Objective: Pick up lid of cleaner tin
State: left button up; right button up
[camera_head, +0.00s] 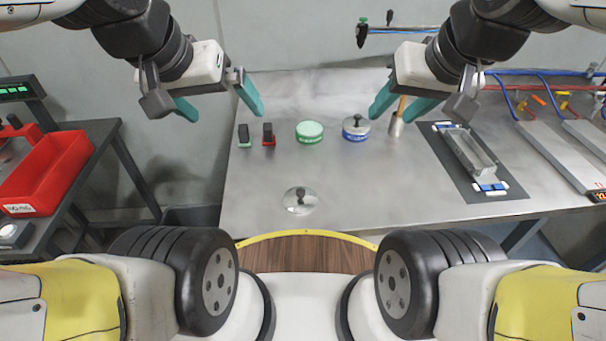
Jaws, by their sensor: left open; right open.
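A round silver lid with a dark knob (300,201) lies on the metal table near its front edge. A tin with a blue band (355,134) stands further back with a silver, black-knobbed lid on top. A green tin with a pale green top (310,132) stands to its left. I cannot tell which tin is the cleaner tin. My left gripper (226,117) is open and empty, with teal fingers, above the table's left edge. My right gripper (392,117) is open and appears empty, near the blue tin and a wooden-handled tool. Neither gripper appears to touch a lid.
Two small dark-topped blocks, one green-based (244,137) and one red-based (268,135), stand left of the tins. A metal fixture on a dark mat (433,155) lies at right. A red bin (42,172) is on a side table at left. The table around the loose lid is clear.

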aim_at(298, 199)
jog(key=k+j+z, duration=0.3)
jog(key=z, duration=0.15)
jog(key=k+j+z, duration=0.15)
jog(key=k+z, duration=0.35)
jog(key=i+j, duration=0.05)
jog(key=i, duration=0.05)
